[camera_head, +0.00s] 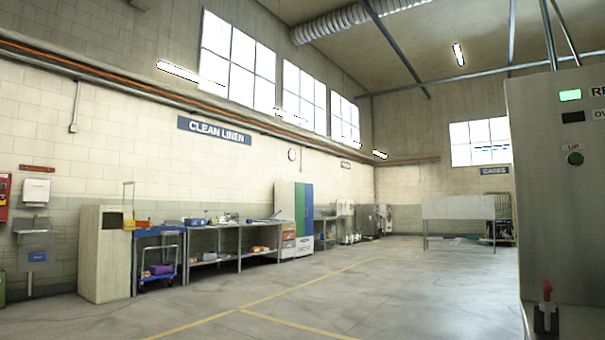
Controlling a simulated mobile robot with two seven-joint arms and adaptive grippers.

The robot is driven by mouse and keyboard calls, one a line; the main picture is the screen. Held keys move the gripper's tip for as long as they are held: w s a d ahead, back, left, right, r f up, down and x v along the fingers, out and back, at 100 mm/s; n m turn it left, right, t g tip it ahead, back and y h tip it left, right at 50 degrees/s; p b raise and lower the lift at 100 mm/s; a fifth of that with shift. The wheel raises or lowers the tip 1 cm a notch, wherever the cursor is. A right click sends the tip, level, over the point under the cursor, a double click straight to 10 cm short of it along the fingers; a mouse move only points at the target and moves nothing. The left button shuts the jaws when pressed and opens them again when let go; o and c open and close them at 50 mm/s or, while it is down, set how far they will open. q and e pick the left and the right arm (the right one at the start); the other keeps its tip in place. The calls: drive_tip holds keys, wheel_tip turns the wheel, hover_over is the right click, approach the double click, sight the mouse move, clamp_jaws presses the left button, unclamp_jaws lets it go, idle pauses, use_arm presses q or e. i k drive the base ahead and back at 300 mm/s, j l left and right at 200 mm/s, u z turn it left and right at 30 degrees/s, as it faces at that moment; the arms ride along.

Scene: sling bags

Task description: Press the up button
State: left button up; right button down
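The up button (575,158) is a small round dark green button under an "UP" label. It sits on the face of a tall grey control cabinet (550,220) at the right edge of the head view. A lit green indicator (570,95) and a dark one (573,117) are above it, beside labels cut off by the picture edge. A red-handled switch or lever (547,292) with a dark base is low on the cabinet. Neither of my grippers is in view, so nothing of mine shows near the button.
Open concrete floor (400,295) with yellow lines lies left of the cabinet. Along the left wall stand a beige cabinet (100,255), a blue cart (158,262), metal benches and a green and blue locker (305,215).

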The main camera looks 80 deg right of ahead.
sight(575, 159)
drive_tip(key=z, duration=4)
